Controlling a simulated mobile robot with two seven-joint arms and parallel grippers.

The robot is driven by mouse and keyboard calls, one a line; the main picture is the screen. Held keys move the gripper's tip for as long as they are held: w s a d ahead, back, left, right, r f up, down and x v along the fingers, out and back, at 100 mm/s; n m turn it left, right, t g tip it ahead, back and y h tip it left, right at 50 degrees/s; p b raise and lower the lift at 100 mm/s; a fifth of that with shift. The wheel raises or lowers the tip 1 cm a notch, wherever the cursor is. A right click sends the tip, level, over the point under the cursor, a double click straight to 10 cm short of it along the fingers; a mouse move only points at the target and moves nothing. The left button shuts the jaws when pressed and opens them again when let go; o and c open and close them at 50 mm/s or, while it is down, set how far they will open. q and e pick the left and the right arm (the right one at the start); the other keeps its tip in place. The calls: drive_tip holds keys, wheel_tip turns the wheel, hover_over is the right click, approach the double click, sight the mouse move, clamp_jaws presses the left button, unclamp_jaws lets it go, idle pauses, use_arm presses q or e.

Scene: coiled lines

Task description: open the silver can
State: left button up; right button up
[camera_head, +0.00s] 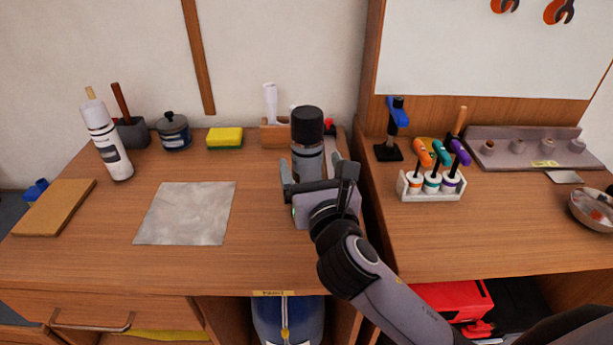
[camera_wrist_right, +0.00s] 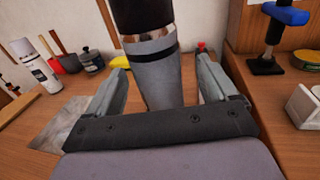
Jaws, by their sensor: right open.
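The silver can (camera_head: 307,162) stands upright near the right edge of the left worktop, with its tall black cap (camera_head: 307,124) on top. In the right wrist view the can (camera_wrist_right: 162,75) fills the upper middle, and part of its black cap (camera_wrist_right: 143,15) shows at the top edge. My right gripper (camera_head: 312,172) is open, with one finger on each side of the can's grey body, below the cap. In the wrist view a gap shows beside each finger, so contact is not visible. The can's base is hidden behind the gripper. My left gripper is not in view.
A white bottle (camera_head: 107,142), dark pot (camera_head: 174,134), yellow sponge (camera_head: 225,138) and wooden caddy (camera_head: 274,134) stand behind and left. A grey sheet (camera_head: 186,213) lies left of the gripper. The right worktop holds a rack of colored-handled tools (camera_head: 432,187) and a blue-topped stand (camera_head: 390,150).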

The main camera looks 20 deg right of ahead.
drive_tip(key=shift+w, duration=2.25)
drive_tip(key=c, duration=1.3)
drive_tip(key=shift+r, duration=0.1)
wheel_tip(320, 180, up, 20)
drive_tip(key=p, duration=0.4)
